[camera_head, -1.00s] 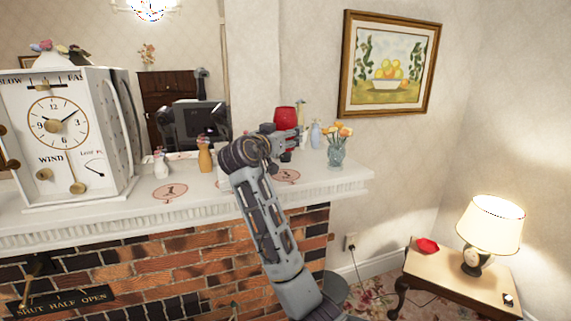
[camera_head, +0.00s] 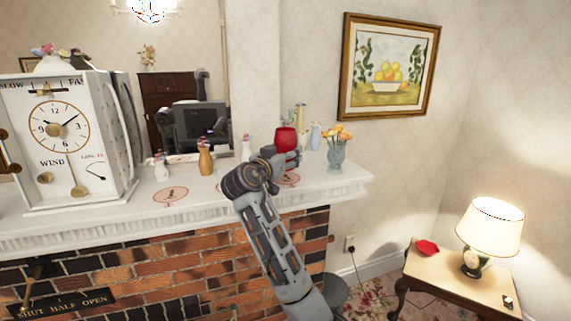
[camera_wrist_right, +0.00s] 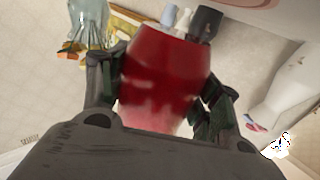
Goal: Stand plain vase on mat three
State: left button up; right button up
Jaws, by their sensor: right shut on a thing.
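A plain red vase (camera_head: 285,138) is held in my right gripper (camera_head: 288,158) above the right part of the mantel. In the right wrist view, the red vase (camera_wrist_right: 165,75) sits between both fingers of the gripper (camera_wrist_right: 160,100). A round pinkish mat (camera_head: 289,181) lies on the mantel just below the gripper, partly covered by it. The vase's base is hidden, so I cannot tell if it touches the mat. Another mat (camera_head: 170,194) lies farther left, near the clock. The marks on the mats are too small to read. My left gripper is not in view.
A glass vase with yellow flowers (camera_head: 337,152) stands close right of the gripper. A pale blue vase (camera_head: 315,135) stands behind. An orange-brown bottle-shaped vase (camera_head: 205,158) and a white one (camera_head: 161,167) stand left. The big white clock (camera_head: 65,135) fills the mantel's left.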

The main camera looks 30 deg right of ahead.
jog(key=shift+f, duration=1.5)
jog(key=shift+f, duration=0.15)
jog(key=o, duration=1.3)
jog(key=b+v, duration=0.1)
jog(key=v, duration=0.4)
jog(key=shift+s+a, duration=0.15)
jog(key=shift+a, duration=0.15)
jog(key=shift+b+v, duration=0.35)
jog(key=shift+v, duration=0.65)
